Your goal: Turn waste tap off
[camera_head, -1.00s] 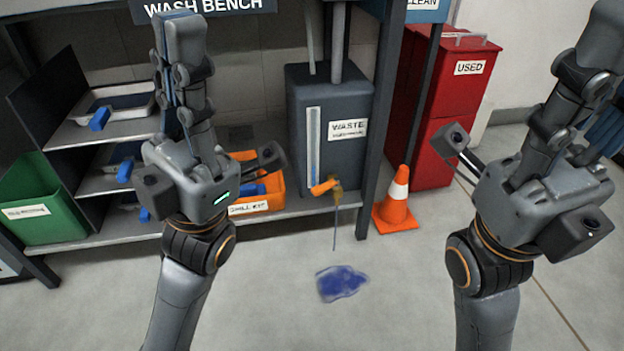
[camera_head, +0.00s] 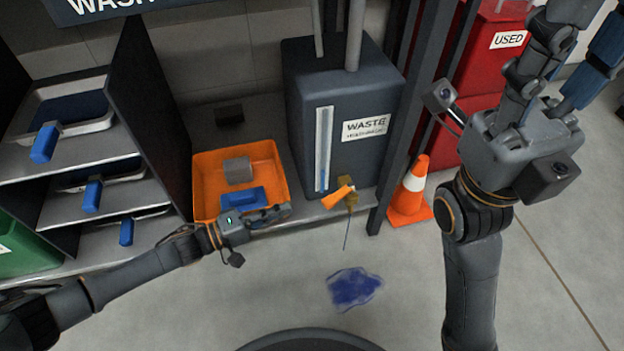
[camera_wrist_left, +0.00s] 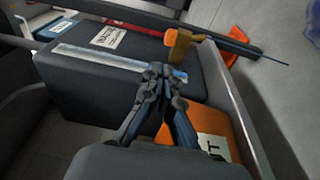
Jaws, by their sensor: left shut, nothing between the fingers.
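The waste tap (camera_head: 351,200) is a brass fitting low on the front of the dark waste tank (camera_head: 308,95). Its orange lever (camera_head: 336,198) points left, slightly downward. A thin dark stream (camera_head: 346,234) runs from the tap. In the left wrist view the tap (camera_wrist_left: 182,48) and lever (camera_wrist_left: 171,39) show beyond my fingertips. My left gripper (camera_head: 286,211) is shut and empty, left of the lever and apart from it, in front of the orange bin. My right gripper (camera_head: 590,28) is raised at the right, fingers apart, far from the tap.
A blue puddle (camera_head: 355,288) lies on the floor below the tap. The orange bin (camera_head: 205,168) stands left of the tank. A traffic cone (camera_head: 410,190) and bench leg (camera_head: 405,120) stand right of the tap.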

